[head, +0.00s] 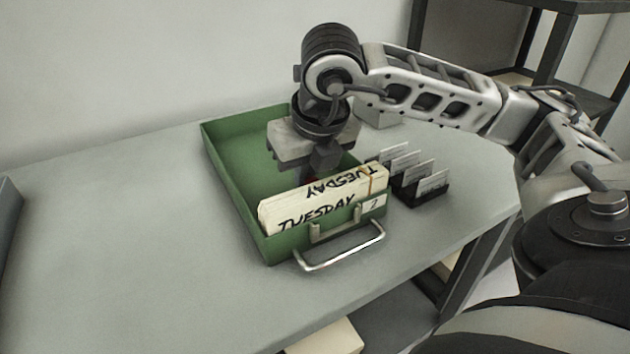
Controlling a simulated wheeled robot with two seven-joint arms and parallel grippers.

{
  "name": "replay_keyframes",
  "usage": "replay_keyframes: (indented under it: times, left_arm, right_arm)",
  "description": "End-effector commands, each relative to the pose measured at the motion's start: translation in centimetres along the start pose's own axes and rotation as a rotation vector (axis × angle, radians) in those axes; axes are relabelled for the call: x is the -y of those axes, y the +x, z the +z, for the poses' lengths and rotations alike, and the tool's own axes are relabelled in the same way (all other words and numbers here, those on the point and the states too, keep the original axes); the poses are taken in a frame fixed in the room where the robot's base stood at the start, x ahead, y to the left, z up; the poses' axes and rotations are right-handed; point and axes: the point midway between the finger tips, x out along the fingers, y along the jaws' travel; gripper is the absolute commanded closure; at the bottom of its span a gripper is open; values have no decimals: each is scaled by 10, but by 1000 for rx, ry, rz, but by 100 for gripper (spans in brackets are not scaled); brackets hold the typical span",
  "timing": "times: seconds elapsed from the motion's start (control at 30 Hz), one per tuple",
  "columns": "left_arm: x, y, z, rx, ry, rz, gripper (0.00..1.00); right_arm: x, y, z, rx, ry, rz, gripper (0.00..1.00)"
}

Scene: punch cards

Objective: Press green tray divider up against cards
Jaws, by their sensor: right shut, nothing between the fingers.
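The green tray (228,155) stands on the grey table with its metal handle toward the front. A block of cream cards (325,203) marked "TUESDAY" stands upright at the tray's front end. My right gripper (312,178) points down into the tray, just behind the cards; it is shut and holds nothing. Its fingertips are partly hidden behind the cards. I cannot make out the green divider; the gripper and cards hide that part of the tray. Whether the fingers touch anything there cannot be told. My left gripper is not in view.
A dark rack (420,190) with several upright white cards stands right of the tray. The grey table (110,240) is clear to the left. A dark edge of another object (8,225) shows at far left. A wall stands behind, and dark shelving at upper right.

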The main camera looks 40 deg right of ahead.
Motion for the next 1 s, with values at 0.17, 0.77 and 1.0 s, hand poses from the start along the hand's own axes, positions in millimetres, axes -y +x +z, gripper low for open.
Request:
replay_keyframes:
  times: [0.17,0.77,1.0]
  left_arm:
    - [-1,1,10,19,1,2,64]
    - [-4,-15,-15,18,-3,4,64]
    - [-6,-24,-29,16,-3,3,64]
  right_arm:
    - [0,1,2,1,1,1,100]
    - [0,-44,4,5,1,1,100]
    - [0,-68,3,5,1,1,100]
